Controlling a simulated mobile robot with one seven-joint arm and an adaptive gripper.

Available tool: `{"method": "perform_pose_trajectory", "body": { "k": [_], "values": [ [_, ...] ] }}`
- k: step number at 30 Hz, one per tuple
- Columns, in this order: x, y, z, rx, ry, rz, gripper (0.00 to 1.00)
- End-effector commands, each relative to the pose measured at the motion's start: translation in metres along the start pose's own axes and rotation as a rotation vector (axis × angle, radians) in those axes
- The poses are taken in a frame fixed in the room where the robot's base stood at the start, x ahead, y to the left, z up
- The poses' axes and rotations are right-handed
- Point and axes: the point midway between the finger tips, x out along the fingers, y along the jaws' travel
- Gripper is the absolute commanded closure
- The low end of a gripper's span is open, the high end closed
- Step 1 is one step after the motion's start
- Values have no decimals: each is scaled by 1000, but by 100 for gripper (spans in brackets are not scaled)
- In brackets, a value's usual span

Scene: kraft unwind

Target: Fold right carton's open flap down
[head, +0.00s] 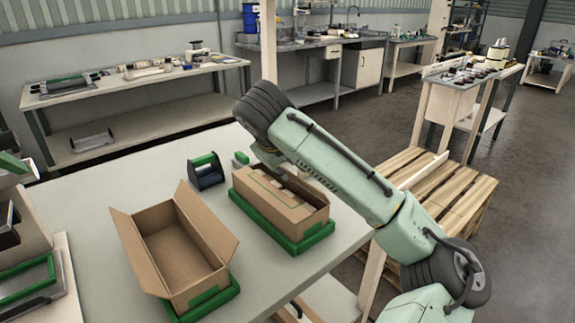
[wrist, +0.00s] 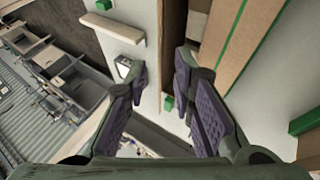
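The right carton (head: 270,208) is brown cardboard and sits in a green tray (head: 300,247) on the table. A top panel with a green line covers its near left part; a dark gap shows along its far right side, beside a raised edge. My arm partly hides that side, so the open flap's exact angle is unclear. My gripper (head: 272,160) is over the carton's far end, its fingers mostly hidden in the head view.
A left carton (head: 180,255) stands with its flaps spread open in another green tray (head: 212,305). A dark holder with a green handle (head: 206,170) stands behind the cartons. The table (head: 90,205) is clear at the left. A wooden pallet stack (head: 455,195) stands beyond it.

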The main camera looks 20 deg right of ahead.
Motion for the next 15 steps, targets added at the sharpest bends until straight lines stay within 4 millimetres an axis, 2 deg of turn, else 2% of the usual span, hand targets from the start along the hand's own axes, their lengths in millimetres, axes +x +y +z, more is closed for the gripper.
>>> {"method": "perform_pose_trajectory", "body": {
  "k": [7,15],
  "values": [
    [35,1,0,0,-2,-1,77],
    [45,0,0,-1,1,0,77]
  ]
}}
